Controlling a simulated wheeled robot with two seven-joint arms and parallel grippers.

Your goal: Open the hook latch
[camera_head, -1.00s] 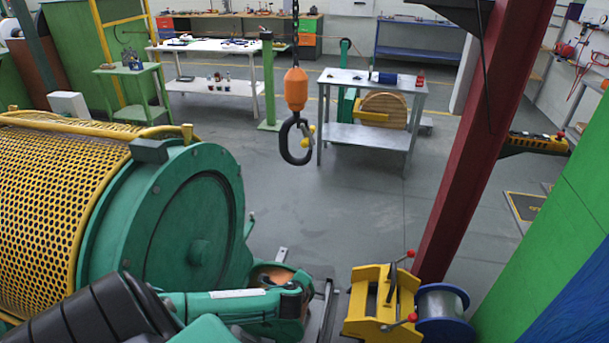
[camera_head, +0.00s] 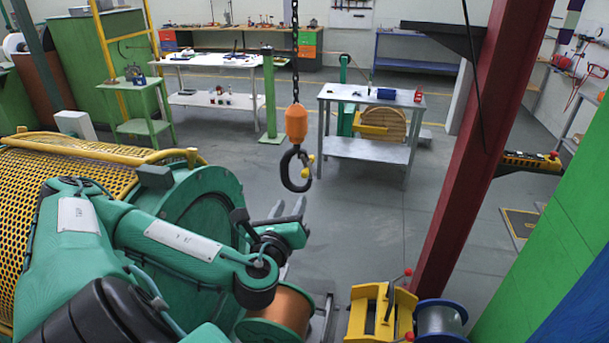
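The crane hook (camera_head: 286,172) is dark and hangs below an orange block (camera_head: 296,122) on a chain, upright in the middle of the view. A small yellow latch part (camera_head: 305,171) sits at the hook's right side, across its mouth; I cannot tell if it is swung open. My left gripper (camera_head: 287,207) is below the hook and slightly to its left in the picture. My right gripper is not in view.
A green drum machine with a yellow mesh guard (camera_head: 110,150) fills the left. A copper-coloured spool (camera_head: 288,305) and a yellow stand (camera_head: 380,312) are below. A dark red column (camera_head: 455,180) stands right.

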